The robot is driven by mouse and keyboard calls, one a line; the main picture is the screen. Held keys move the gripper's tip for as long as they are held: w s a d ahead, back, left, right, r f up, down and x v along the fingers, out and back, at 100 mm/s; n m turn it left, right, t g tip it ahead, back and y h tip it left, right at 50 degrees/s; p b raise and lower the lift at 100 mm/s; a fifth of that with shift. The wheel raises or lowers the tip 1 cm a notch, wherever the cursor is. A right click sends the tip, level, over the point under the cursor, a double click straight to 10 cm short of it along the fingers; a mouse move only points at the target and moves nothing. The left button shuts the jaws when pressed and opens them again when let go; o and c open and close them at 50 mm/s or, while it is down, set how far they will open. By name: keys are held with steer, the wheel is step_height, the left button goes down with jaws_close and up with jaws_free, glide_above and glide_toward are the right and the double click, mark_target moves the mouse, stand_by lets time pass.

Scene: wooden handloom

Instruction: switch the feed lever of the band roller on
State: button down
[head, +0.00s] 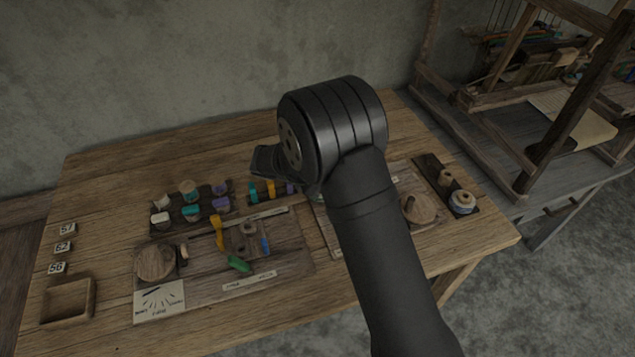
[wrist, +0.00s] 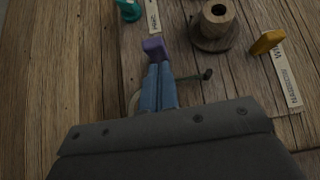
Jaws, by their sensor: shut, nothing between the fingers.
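In the wrist view my gripper (wrist: 158,68) is shut, its two blue fingers side by side and empty. Their tips are at a purple lever or knob (wrist: 153,48) on the edge of a wooden board; I cannot tell whether they touch it. A thin dark rod with a small greenish knob (wrist: 208,73) lies right of the fingers. An orange handle (wrist: 267,41) sits farther right beside a label, and a teal one (wrist: 128,10) at the top left. In the head view my arm hides the fingers.
A wooden spool on a round base (wrist: 212,30) stands on the board. In the head view, a left board (head: 205,285) carries yellow, blue and green handles. Several coloured spools stand behind it. A wooden tray (head: 68,302) is at front left. A loom (head: 540,90) stands at right.

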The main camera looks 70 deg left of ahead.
steer(key=shift+w+r, duration=0.1)
steer(key=shift+w, duration=0.3)
steer(key=shift+w+r+g, duration=0.15)
steer(key=shift+w+g, duration=0.1)
steer(key=shift+g, duration=0.15)
steer(key=shift+w+r+g, duration=0.35)
steer(key=shift+w+g, duration=0.25)
steer(key=shift+g, duration=0.2)
steer(key=w+g, duration=0.2)
steer(key=g, duration=0.1)
steer(key=shift+r, duration=0.3)
steer(key=shift+r, duration=0.7)
steer(key=shift+s, duration=0.1)
